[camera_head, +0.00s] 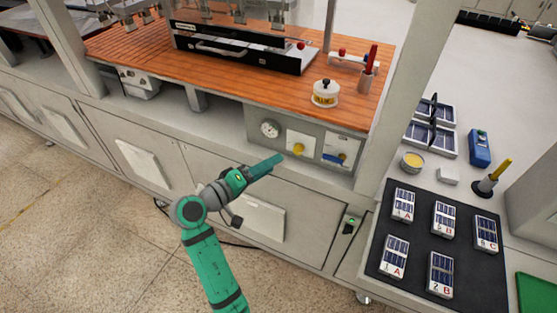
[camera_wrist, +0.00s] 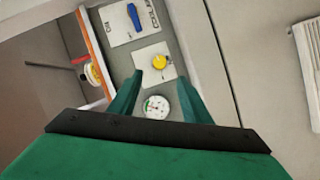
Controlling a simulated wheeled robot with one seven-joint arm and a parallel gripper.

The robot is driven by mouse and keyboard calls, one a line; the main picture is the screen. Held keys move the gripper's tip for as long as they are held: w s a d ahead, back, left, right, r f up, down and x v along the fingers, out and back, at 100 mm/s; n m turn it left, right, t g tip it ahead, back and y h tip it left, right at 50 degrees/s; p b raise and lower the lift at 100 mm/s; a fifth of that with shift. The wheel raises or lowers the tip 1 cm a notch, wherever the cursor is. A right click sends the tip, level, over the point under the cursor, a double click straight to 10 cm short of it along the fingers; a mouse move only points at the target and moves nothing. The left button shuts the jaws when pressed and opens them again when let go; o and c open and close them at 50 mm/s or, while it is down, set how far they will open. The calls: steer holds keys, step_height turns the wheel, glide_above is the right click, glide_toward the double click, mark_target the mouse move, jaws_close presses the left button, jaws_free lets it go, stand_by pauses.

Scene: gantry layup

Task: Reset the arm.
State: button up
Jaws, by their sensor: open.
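My green arm reaches up from the bottom of the head view, with my gripper (camera_head: 275,160) in front of the bench's grey control panel (camera_head: 255,113). In the wrist view, my gripper (camera_wrist: 158,90) has its two green fingers apart with nothing between them. Past the fingertips are the round gauge (camera_wrist: 156,106) and the yellow knob (camera_wrist: 159,62) of the panel. I cannot tell the exact gap between the fingertips and the panel.
An orange-brown worktop (camera_head: 220,75) carries a white pot (camera_head: 326,93) and a machine (camera_head: 240,45). At the right, a black mat (camera_head: 414,262) holds several lettered solar-cell pieces. White cabinet doors stand below the panel. Tiled floor (camera_head: 90,240) is open at the left.

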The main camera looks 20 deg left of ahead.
steer(key=shift+s+a+r, duration=0.1)
steer(key=shift+s+a, duration=0.05)
steer(key=shift+s, duration=0.35)
steer(key=s+d+f+n+y, duration=0.15)
steer(key=d+f, duration=0.25)
steer(key=f, duration=0.4)
steer(key=s+d+f+y, duration=0.2)
steer(key=d+f+y, duration=0.1)
steer(key=f, duration=0.5)
steer(key=s+d+f+g+y, duration=0.2)
steer(key=s+d+f, duration=0.45)
steer(key=s, duration=0.35)
steer(key=s+d+r+m+t, duration=0.1)
steer(key=s+d+r+m, duration=0.2)
steer(key=s, duration=0.4)
steer(key=s+d+r+m, duration=0.2)
steer(key=s+d+m, duration=0.1)
steer(key=s, duration=0.4)
steer(key=s+d+r+m+t, duration=0.1)
steer(key=s+d+r+m, duration=0.2)
steer(key=s, duration=0.5)
steer(key=shift+d+r+m+t, duration=0.35)
steer(key=shift+d+m, duration=0.1)
steer(key=shift+d, duration=0.7)
steer(key=shift+d+h, duration=0.1)
steer(key=shift+h, duration=0.25)
